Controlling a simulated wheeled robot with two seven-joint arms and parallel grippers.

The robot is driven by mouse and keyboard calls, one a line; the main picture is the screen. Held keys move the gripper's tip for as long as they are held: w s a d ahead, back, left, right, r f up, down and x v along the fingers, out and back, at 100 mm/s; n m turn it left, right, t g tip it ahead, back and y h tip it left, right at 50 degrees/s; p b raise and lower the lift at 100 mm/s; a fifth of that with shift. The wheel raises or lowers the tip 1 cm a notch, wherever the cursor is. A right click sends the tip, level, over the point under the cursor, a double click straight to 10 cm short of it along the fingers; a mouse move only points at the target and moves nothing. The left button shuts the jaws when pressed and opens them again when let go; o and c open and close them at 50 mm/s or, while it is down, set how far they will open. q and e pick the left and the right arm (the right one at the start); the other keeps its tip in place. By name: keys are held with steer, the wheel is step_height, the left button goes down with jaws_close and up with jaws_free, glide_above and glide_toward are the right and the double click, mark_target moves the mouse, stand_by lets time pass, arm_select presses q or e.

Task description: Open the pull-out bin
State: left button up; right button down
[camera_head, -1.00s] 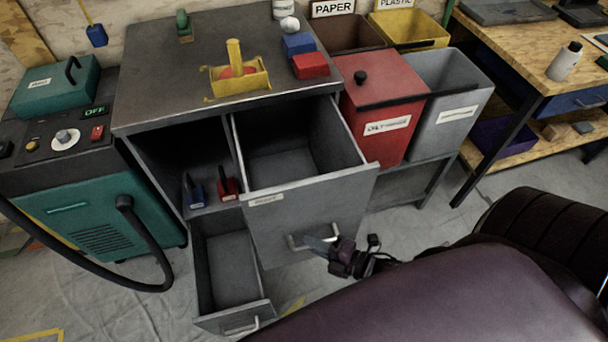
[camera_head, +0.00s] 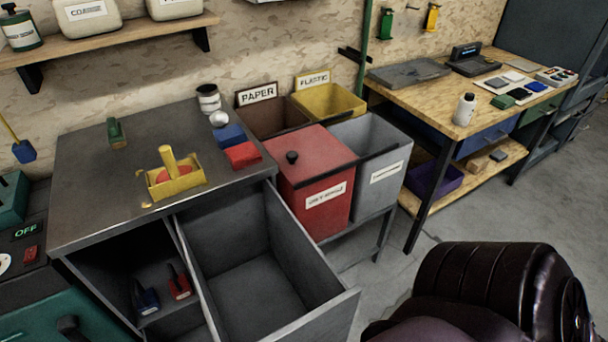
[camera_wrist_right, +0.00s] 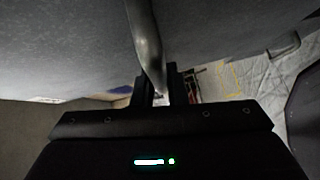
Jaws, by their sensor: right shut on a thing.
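The pull-out bin (camera_head: 255,285) is a deep, empty grey drawer in the grey metal cabinet, standing well out of it in the head view. Its front face and handle are below the head picture. In the right wrist view, my right gripper (camera_wrist_right: 158,84) is shut on the bin's metal handle (camera_wrist_right: 143,35), which runs between the two dark fingers in front of the grey front panel. My right gripper does not show in the head view. My left gripper is in neither current view.
A red lidded bin (camera_head: 313,190) and a grey bin (camera_head: 377,170) stand right of the cabinet. A wooden workbench (camera_head: 425,95) is farther right. The cabinet top (camera_head: 90,190) holds a yellow tray (camera_head: 175,187). Open floor (camera_head: 450,215) lies to the right.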

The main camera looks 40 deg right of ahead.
steer(key=c, duration=1.5)
jaws_free()
steer(key=shift+o, duration=0.2)
steer(key=v, duration=0.7)
steer(key=shift+s+d+b, duration=0.25)
steer(key=shift+s+b, duration=0.05)
steer(key=shift+s, duration=0.05)
